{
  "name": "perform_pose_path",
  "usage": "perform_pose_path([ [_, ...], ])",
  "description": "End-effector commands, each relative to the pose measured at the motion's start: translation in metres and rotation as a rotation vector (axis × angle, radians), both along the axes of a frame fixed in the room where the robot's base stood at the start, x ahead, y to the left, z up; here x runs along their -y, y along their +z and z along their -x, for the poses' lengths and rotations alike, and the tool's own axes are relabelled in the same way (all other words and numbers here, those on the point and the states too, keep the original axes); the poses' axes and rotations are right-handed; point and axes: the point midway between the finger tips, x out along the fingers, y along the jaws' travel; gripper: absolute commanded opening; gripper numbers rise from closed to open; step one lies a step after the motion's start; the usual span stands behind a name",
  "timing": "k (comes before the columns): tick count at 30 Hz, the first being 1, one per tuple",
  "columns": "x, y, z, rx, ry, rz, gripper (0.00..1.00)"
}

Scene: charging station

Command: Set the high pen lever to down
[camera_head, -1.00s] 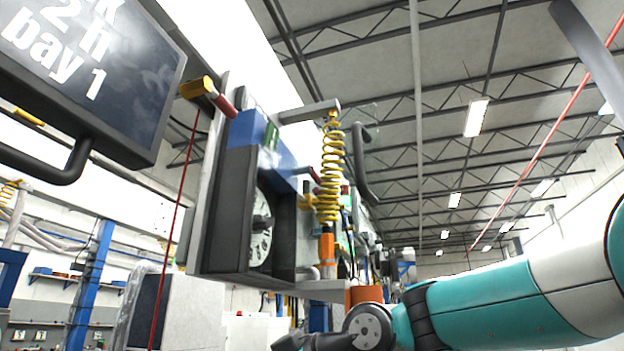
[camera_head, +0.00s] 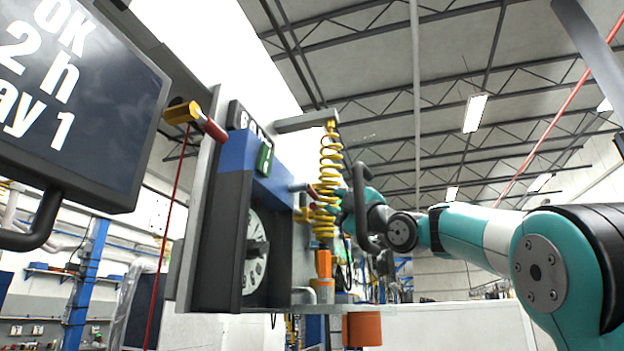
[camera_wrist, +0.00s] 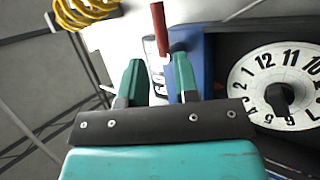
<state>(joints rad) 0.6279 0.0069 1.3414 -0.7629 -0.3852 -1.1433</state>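A lever with a dark red grip (camera_wrist: 158,28) shows in the wrist view, just beyond and between my fingertips. I take it as the pen lever, but no label confirms this. In the head view a small red-tipped lever (camera_head: 300,187) sticks out beside the blue header, by the yellow spring. My gripper (camera_wrist: 157,75) is open, its two green fingers spread with nothing held between them. In the head view, the arm's end is at the station's right side, and its fingers are partly hidden behind the spring and a dark curved bar.
The yellow coiled hose (camera_head: 328,180) hangs close to my gripper. A white dial (camera_head: 256,250) sits in a dark box under the blue header (camera_head: 236,152). A yellow-and-red handle (camera_head: 195,117) projects at upper left. A screen (camera_head: 75,95) is at far left.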

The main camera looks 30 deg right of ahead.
Motion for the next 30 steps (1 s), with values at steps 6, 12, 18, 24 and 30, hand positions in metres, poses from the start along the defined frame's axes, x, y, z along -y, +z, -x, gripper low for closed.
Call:
perform_pose_path([
  [6,-0.010,0.032,-0.040,-0.003,0.004,-0.001,0.29],
  [12,-0.014,0.044,-0.065,-0.002,0.001,-0.001,0.29],
  [18,-0.017,0.047,-0.076,-0.002,0.000,-0.002,0.29],
  [24,-0.017,0.046,-0.077,-0.001,0.000,-0.001,0.29],
  [30,-0.017,0.046,-0.077,-0.001,0.000,-0.001,0.03],
])
